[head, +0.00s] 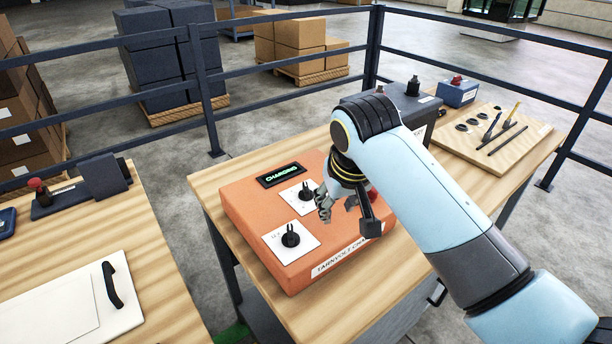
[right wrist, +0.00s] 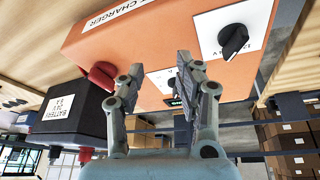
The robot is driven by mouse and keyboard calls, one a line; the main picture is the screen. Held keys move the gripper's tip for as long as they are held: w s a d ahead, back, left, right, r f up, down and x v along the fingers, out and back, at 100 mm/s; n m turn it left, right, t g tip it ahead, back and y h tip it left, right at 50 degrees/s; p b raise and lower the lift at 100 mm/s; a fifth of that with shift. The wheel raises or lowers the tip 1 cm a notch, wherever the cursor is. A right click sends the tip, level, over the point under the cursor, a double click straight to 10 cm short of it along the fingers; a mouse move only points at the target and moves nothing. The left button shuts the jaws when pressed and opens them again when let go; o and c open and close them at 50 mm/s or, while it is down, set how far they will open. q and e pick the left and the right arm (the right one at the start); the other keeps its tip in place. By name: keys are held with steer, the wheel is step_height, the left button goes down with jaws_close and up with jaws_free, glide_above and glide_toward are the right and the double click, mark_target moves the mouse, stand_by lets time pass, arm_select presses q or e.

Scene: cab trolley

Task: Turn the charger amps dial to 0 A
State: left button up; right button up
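The orange charger (head: 270,262) lies on the wooden table, with a lit display (head: 281,175) reading CHARGING. Two black dials sit on white plates on its top: a front dial (head: 291,238) and a rear dial (head: 306,191). The front dial also shows in the right wrist view (right wrist: 233,40); the small plate lettering is too blurred to read surely. My right gripper (head: 338,205) is above the charger, right of the dials, touching neither. In the right wrist view its fingers (right wrist: 160,72) are apart with nothing held; the rear dial is largely hidden there. My left gripper is out of view.
A dark battery box (right wrist: 72,118) is next to the charger. A tool board (head: 492,140) lies at the right. A dark railing (head: 375,45) runs behind; another table (head: 110,255) stands left.

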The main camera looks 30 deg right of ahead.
steer(key=m, duration=0.1)
glide_toward(305, 184)
steer(key=x, duration=0.9)
steer(key=shift+p, duration=0.3)
jaws_close()
